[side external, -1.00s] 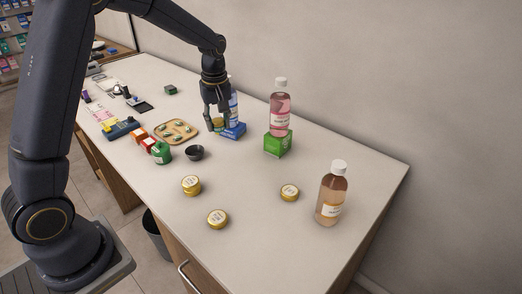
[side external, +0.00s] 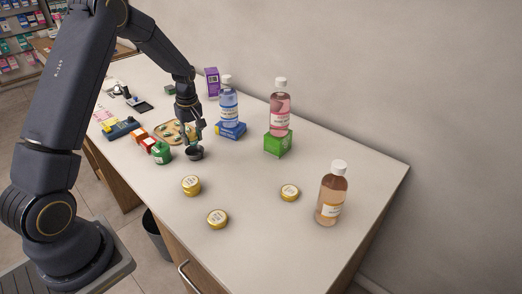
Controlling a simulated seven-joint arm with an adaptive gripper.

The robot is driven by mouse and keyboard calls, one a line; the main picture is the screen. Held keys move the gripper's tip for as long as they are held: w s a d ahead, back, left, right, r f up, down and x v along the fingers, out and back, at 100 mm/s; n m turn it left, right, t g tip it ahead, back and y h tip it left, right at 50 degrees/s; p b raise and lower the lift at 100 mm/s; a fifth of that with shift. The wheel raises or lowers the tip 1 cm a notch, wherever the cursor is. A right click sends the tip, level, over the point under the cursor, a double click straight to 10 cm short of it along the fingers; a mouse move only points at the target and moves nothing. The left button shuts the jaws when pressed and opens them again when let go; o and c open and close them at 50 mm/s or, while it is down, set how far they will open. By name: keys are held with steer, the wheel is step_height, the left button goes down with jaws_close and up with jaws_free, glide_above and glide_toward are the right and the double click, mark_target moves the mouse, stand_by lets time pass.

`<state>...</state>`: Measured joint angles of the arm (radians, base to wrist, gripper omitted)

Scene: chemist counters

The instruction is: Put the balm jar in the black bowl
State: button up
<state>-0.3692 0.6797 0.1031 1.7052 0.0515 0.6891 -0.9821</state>
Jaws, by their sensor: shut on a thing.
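The small black bowl (side external: 195,154) stands on the counter, right of the green-capped jar. My gripper (side external: 193,143) points down right over the bowl, its fingertips at or just inside the rim. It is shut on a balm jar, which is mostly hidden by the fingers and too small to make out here. Other gold-lidded balm jars stand on the open counter: a taller one or a stack of two (side external: 191,185), one near the front (side external: 217,219) and one to the right (side external: 289,193).
A green jar (side external: 161,153), red and orange boxes (side external: 143,140) and a wooden tray (side external: 168,131) crowd the bowl's left and back. A blue bottle (side external: 229,104) on a blue box, a pink bottle (side external: 280,110) on a green box (side external: 278,145) and a brown bottle (side external: 331,195) stand right.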

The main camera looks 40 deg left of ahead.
mark_target(191, 134)
steer(key=shift+f, duration=1.3)
steer(key=o, duration=1)
steer(key=shift+r, duration=0.15)
step_height(191, 134, up, 7)
steer(key=shift+f, duration=0.1)
